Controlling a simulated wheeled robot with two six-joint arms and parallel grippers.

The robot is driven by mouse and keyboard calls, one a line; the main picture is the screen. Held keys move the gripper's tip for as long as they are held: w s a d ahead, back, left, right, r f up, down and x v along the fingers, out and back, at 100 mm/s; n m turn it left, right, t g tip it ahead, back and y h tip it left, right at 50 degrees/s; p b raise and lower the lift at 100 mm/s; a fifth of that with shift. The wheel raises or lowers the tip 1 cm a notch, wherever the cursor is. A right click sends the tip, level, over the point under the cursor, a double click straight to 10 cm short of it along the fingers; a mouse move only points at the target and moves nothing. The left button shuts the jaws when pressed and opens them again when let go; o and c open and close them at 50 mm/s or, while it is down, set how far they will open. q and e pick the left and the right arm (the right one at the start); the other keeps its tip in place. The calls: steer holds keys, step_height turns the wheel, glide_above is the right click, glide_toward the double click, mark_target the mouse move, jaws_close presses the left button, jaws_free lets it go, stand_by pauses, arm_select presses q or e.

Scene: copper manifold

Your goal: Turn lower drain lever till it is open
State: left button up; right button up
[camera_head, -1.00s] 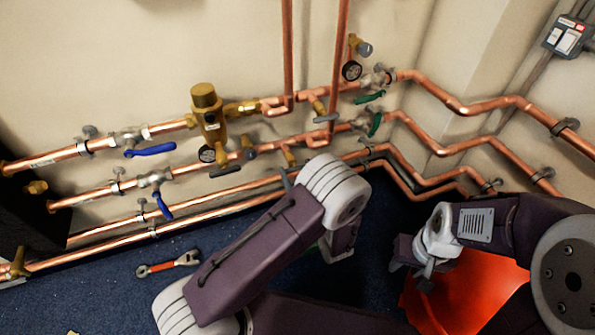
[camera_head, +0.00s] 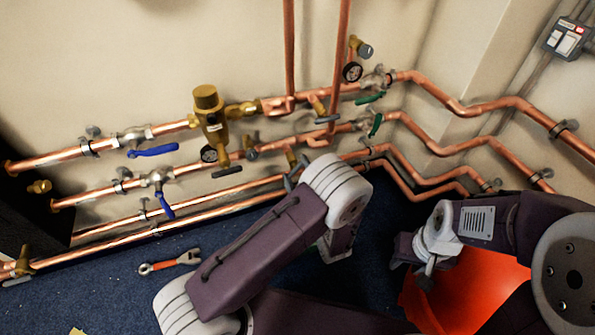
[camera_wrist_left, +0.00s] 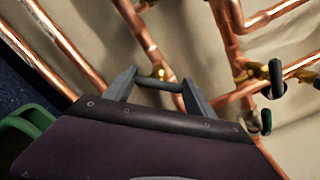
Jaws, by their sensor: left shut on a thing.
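The lower drain lever (camera_wrist_left: 160,85) is a short dark grey bar by a brass valve body (camera_wrist_left: 158,72) on a copper pipe. My left gripper (camera_wrist_left: 161,90) is shut on it, one finger at each end of the bar in the left wrist view. In the head view the brass drain valve (camera_head: 292,159) shows just left of my left wrist, which hides most of the gripper; how far the lever is turned is unclear. My right gripper (camera_head: 426,273) hangs at the lower right, away from the pipes; its jaw opening is unclear.
Copper pipes run along the wall, with blue levers (camera_head: 153,151), green levers (camera_head: 375,125) and a dark upper lever (camera_head: 327,118). A red-handled wrench (camera_head: 170,262) lies on the blue floor. A red object (camera_head: 470,290) stands below my right arm.

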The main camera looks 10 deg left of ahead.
arm_select(q)
steer(key=n, duration=0.4)
steer(key=shift+f+n+b, duration=0.25)
steer(key=shift+n+b, duration=0.6)
steer(key=shift+n, duration=1.65)
steer(key=o, duration=1.4)
